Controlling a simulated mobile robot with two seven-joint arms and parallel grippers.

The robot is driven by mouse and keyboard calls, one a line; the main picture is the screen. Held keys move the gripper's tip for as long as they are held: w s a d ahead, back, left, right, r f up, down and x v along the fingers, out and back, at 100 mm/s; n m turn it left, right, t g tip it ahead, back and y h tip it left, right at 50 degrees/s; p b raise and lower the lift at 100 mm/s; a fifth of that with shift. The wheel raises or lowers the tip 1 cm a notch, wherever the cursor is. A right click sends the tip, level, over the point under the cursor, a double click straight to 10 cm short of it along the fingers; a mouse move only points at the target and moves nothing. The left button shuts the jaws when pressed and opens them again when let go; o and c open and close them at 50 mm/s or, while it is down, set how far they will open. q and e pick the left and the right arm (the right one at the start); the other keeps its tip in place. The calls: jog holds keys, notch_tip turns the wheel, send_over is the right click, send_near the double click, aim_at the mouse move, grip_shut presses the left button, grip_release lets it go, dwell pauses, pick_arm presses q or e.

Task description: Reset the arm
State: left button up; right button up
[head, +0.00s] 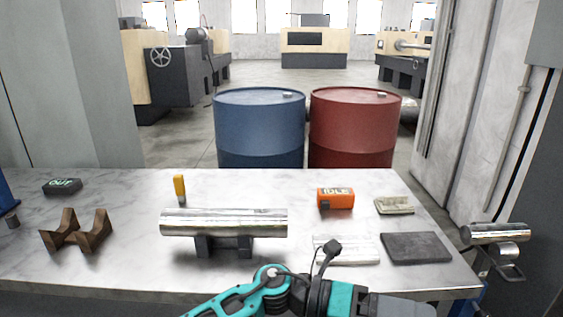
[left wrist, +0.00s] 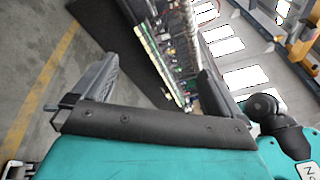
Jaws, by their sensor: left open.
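My left gripper (left wrist: 158,68) is open in the left wrist view. Its two grey fingers stand wide apart at the end of the teal hand, with nothing between them. In the head view, a teal, black and grey arm of mine (head: 272,283) lies across the bottom, in front of the table's near edge. Its jaws cannot be made out there. My right gripper shows in neither view.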

pick_arm(q)
jog(key=w+a+f+n+t+y, duration=0.35)
jog(key=a+n+t, duration=0.45)
jog(key=n+t, duration=0.5)
jog(key=w+a+f+n+t+y, duration=0.3)
jog(key=a+n+t, duration=0.55)
jog(key=n, duration=0.85)
jog(key=s+a+f+n+g+y, duration=0.2)
jog(key=s+a+f+n+y, duration=0.2)
jog(key=s+a+f+n, duration=0.2)
jog(key=s+a+f+n+g+y, duration=0.3)
jog(key=s+a+f+n, duration=0.4)
jog(key=a+f, duration=0.4)
jog(key=shift+a+f+g+y+p, duration=0.25)
jog(key=shift+a+g+y+p, duration=0.1)
jog(key=shift+a+y, duration=0.45)
